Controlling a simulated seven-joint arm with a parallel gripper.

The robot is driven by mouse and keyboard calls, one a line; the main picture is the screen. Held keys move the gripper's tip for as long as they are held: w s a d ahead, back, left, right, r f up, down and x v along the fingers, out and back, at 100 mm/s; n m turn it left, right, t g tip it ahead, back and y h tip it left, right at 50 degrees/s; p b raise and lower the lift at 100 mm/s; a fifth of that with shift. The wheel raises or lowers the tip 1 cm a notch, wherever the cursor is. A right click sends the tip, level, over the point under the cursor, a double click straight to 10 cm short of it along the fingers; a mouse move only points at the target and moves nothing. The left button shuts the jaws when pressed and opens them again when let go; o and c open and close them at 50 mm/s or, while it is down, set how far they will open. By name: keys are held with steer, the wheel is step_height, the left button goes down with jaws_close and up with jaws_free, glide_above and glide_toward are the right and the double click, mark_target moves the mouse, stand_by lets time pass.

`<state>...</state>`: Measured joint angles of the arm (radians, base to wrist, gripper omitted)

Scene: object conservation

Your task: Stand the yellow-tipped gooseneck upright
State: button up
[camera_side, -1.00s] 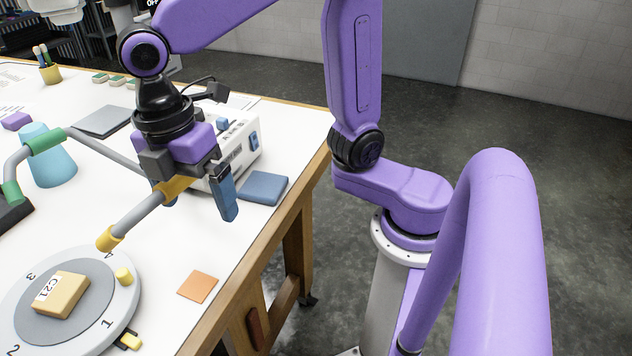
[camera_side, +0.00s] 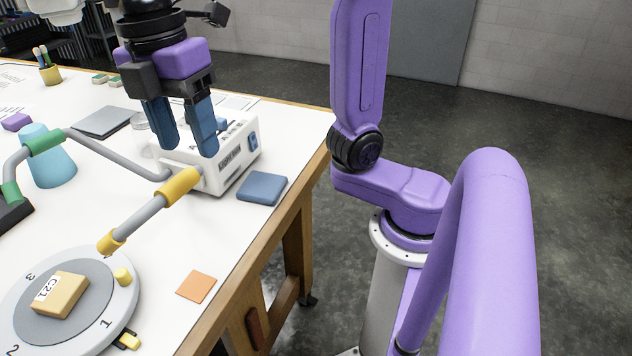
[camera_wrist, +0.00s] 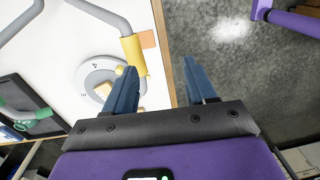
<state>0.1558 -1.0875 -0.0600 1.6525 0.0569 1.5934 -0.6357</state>
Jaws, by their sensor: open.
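The yellow-tipped gooseneck (camera_side: 144,218) is a jointed grey arm with green and yellow sleeves, rising from a dark base at the left. Its last segment slants down to the lower left, and its yellow tip (camera_side: 111,241) hangs by the edge of the numbered turntable. My gripper (camera_side: 187,146) is above and behind the large yellow sleeve (camera_side: 180,186), apart from it, fingers pointing down, open and empty. In the wrist view the yellow sleeve (camera_wrist: 133,49) lies just beyond my left finger, which hides part of the gooseneck's end.
The grey turntable (camera_side: 115,318) carries a tan block (camera_side: 60,295) labelled C21. A white box (camera_side: 232,168) stands behind the yellow sleeve. A teal cone (camera_side: 50,165) is at the left. Blue (camera_side: 263,188) and orange (camera_side: 197,286) squares lie near the table's right edge.

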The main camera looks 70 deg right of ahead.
steer(key=s+d+f+m+t, duration=0.1)
steer(key=s+d+f+m, duration=0.4)
steer(key=s+d+f, duration=0.6)
steer(key=d+f, duration=0.3)
steer(key=f, duration=0.1)
steer(key=shift+s+f, duration=0.15)
steer(key=shift+f, duration=0.15)
stand_by(0.4)
steer(key=n+t, duration=0.2)
steer(key=n, duration=0.3)
glide_toward(174, 182)
steer(key=shift+t, duration=0.3)
steer(key=x, duration=0.9)
steer(key=shift+s+f, duration=0.2)
steer(key=shift+f, duration=0.2)
